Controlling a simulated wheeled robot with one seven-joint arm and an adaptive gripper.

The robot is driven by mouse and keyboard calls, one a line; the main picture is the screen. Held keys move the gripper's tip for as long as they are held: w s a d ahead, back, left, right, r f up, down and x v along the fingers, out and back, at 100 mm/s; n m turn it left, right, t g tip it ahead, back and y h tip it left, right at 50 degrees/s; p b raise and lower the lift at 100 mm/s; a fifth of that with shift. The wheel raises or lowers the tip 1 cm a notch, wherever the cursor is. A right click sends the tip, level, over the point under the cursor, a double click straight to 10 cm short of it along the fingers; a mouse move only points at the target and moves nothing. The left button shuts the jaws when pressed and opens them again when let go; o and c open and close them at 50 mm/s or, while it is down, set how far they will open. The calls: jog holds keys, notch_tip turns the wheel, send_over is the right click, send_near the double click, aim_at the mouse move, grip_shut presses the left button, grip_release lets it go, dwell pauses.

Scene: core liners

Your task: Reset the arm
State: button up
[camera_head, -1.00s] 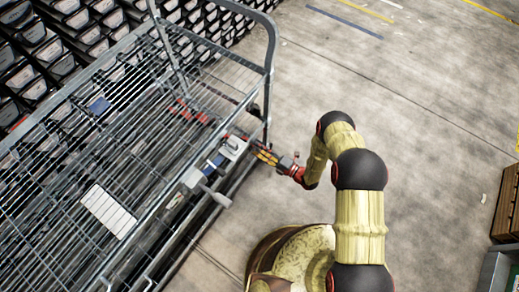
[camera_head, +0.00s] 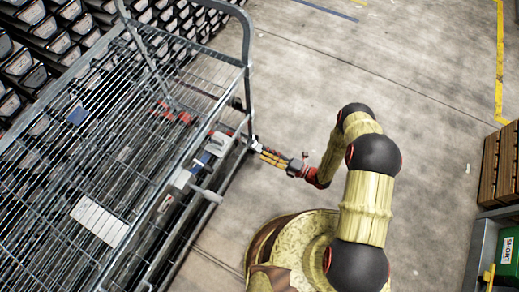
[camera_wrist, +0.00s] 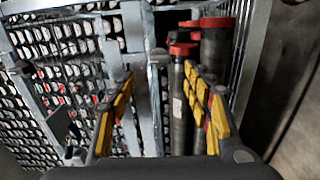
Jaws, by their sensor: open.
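My gripper (camera_head: 272,157) is at the right edge of the wire-mesh cart, pointing left toward it, at the end of my yellow and black arm. In the wrist view my gripper (camera_wrist: 160,105) has its two yellow-padded fingers spread apart with nothing clearly held between them. Dark grey tubes with red caps (camera_wrist: 184,49) stand beyond the fingers inside the cart frame. I cannot tell how far the fingertips are from the tubes.
The metal cart (camera_head: 245,65) fills the left side, with a white panel (camera_head: 99,221) on it. Stacked core liners (camera_head: 30,65) lie behind it. Open concrete floor is at centre and right. A wooden pallet (camera_head: 500,165) and green box (camera_head: 507,256) stand at the right edge.

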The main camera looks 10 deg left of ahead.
jog(key=shift+s+d, duration=0.15)
jog(key=shift+d, duration=0.25)
dwell(0.4)
jog(key=s+a+n+g, duration=0.2)
jog(key=s+n+g, duration=0.5)
jog(key=s, duration=0.4)
notch_tip(320, 180, up, 5)
jog(key=s+d+n+g, duration=0.1)
jog(key=s+n+g, duration=0.25)
jog(key=n, duration=0.45)
jog(key=d+r+n+h+p, duration=0.1)
jog(key=d+r+n+h, duration=0.5)
jog(key=r, duration=0.5)
jog(key=w+d+r+n+h+p, duration=0.1)
jog(key=d+r+n+h, duration=0.3)
jog(key=r+n, duration=0.6)
jog(key=d+r+n+h+p, duration=0.2)
jog(key=d+r+n+h, duration=0.35)
jog(key=r, duration=0.65)
jog(key=s+d+r+n+t+p, duration=0.1)
jog(key=r+t, duration=0.2)
jog(key=r, duration=0.6)
jog(key=s+d+r+n+t+p, duration=0.1)
jog(key=d+r+n+t, duration=0.1)
jog(key=r, duration=0.7)
jog(key=s+d+r+n+t+h+p, duration=0.1)
jog(key=r+t, duration=0.3)
jog(key=r, duration=0.5)
jog(key=shift+s+d, duration=0.3)
jog(key=shift+d, duration=0.25)
